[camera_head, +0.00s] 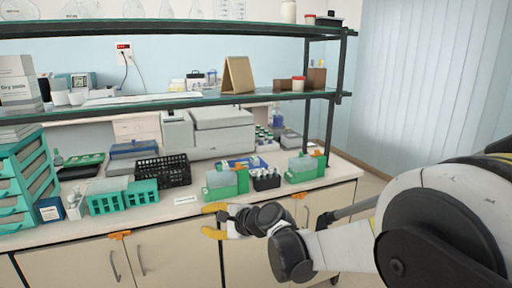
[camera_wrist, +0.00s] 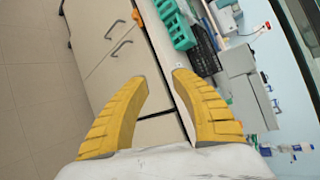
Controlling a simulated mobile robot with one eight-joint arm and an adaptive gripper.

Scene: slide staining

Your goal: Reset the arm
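My gripper (camera_head: 212,221) is in front of the lab bench's front edge in the head view, with its yellow fingers pointing left. In the wrist view my gripper (camera_wrist: 160,78) has its two yellow fingers spread apart with nothing between them. It is open and empty. My arm reaches in from the right of the head view. The wrist view is turned sideways, with cabinet doors and the bench edge beyond the fingertips.
The bench (camera_head: 182,208) holds teal baskets (camera_head: 142,196), a black crate (camera_head: 163,171), green-and-clear staining containers (camera_head: 222,180) and a black bottle rack (camera_head: 266,180). Teal drawers (camera_head: 14,205) stand at the left. Shelves (camera_head: 190,103) run above. The floor (camera_wrist: 30,80) is clear.

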